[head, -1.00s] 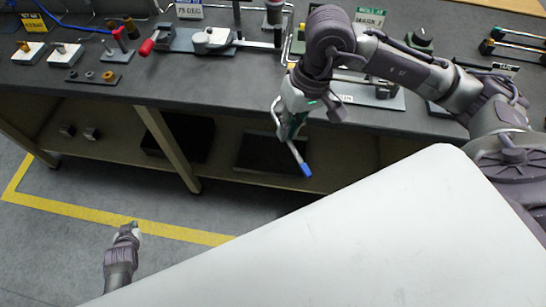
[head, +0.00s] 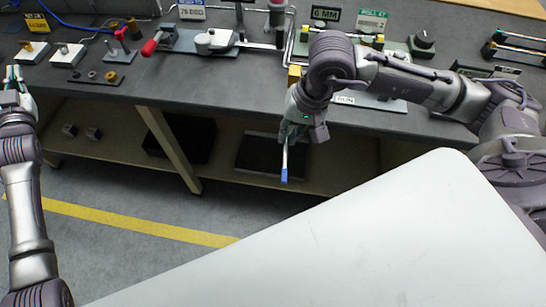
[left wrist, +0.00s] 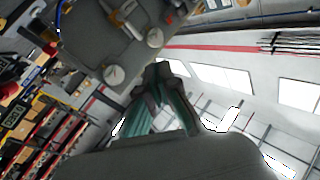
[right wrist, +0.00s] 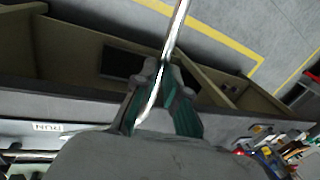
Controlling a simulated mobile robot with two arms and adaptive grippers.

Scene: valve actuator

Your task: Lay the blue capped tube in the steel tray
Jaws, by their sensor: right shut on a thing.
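The blue capped tube (head: 285,164) is a thin pale shaft with its blue cap at the lower end. It hangs nearly upright in front of the bench edge in the head view. My right gripper (head: 291,140) is shut on its upper part. In the right wrist view the shiny tube shaft (right wrist: 175,35) runs between the two fingers, and its cap is out of frame. My left gripper (head: 13,76) is at the bench's left end, its fingers close together and empty. I cannot make out a steel tray for certain in any view.
The dark bench top (head: 215,85) carries a red-handled valve fixture (head: 212,40), small blocks (head: 67,54), a washer plate (head: 95,76) and label signs. Dark flat items (head: 270,155) lie on the lower shelf. A white surface (head: 330,240) fills the foreground.

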